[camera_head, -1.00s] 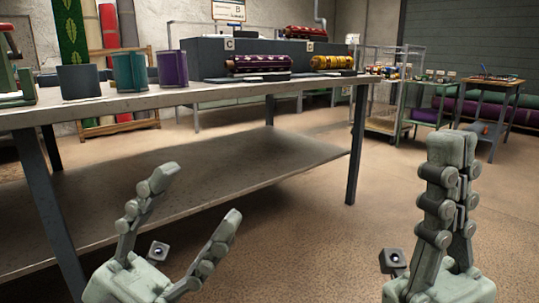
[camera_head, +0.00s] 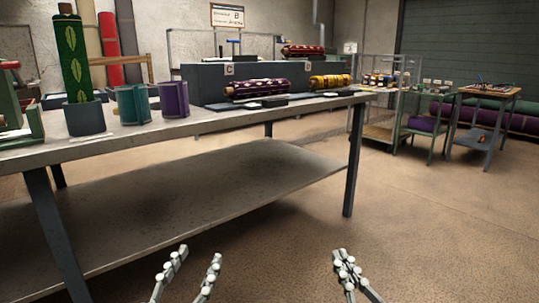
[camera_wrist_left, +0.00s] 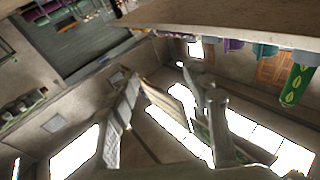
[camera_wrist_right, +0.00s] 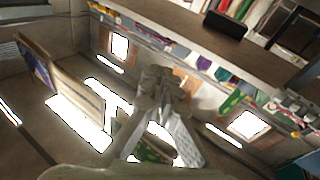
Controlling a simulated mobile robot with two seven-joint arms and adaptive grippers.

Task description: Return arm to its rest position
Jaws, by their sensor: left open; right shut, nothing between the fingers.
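My left gripper (camera_head: 199,257) is low in the head view, in front of the workbench. Its two fingers stand apart with nothing between them. Its fingers also show in the left wrist view (camera_wrist_left: 168,95), spread and empty. My right gripper (camera_head: 342,254) is low, right of the left one, with its fingers together and empty. In the right wrist view its closed fingers (camera_wrist_right: 155,75) show at the middle. Both grippers are clear of the bench and touch nothing that I can see. The upper arm links are out of the head view.
The workbench (camera_head: 230,118) has a lower shelf (camera_head: 190,200). On it stand a green patterned roll (camera_head: 76,55) in a grey holder (camera_head: 85,119), a teal holder (camera_head: 133,104) and a purple holder (camera_head: 174,100). Open floor (camera_head: 430,230) lies to the right.

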